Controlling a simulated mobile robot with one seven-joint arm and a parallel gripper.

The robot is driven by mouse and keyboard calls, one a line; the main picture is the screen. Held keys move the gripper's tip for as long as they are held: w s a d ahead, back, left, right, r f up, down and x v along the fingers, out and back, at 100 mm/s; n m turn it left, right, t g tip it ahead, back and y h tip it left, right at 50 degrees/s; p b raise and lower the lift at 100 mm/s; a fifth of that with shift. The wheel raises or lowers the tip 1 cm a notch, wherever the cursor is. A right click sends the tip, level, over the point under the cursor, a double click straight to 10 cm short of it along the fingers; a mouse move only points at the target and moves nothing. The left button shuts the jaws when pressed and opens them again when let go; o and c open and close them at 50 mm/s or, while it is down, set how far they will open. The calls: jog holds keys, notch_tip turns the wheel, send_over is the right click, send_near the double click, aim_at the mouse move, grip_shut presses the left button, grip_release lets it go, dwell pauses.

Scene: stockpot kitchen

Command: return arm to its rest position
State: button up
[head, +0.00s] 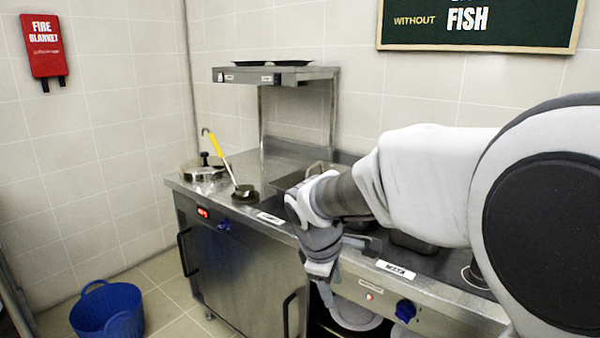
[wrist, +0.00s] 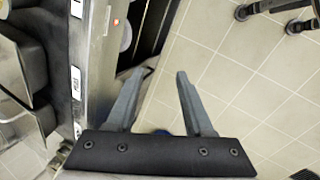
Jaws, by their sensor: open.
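My arm reaches from the right side of the head view toward the counter front. My gripper (head: 325,288) hangs in front of the steel counter (head: 245,250) and points downward. In the wrist view, my gripper (wrist: 155,90) has its two fingers spread apart with nothing between them. The tiled floor shows beyond the fingertips, and the counter front (wrist: 105,50) runs along the left of that view. In the head view the fingertips are partly hard to make out against the counter.
A ladle with a yellow handle (head: 217,146) stands in a pot opening on the counter. A pot lid (head: 203,172) lies at the back left. A blue bucket (head: 107,312) stands on the floor at left. A steel shelf (head: 275,76) rises over the counter.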

jog(key=s+d+r+m+t+y, duration=0.1)
jog(key=s+d+r+m, duration=0.25)
jog(key=s+m, duration=0.5)
jog(key=s+d+r+m+t+y, duration=0.1)
jog(key=s+d+r+m, duration=0.3)
jog(key=s, duration=0.8)
notch_tip(320, 180, up, 16)
jog(key=p, duration=1.7)
jog(key=shift+s+d+m+p, duration=0.2)
jog(key=shift+s+m+p, duration=0.1)
jog(key=shift+m, duration=0.15)
jog(key=shift+d, duration=0.15)
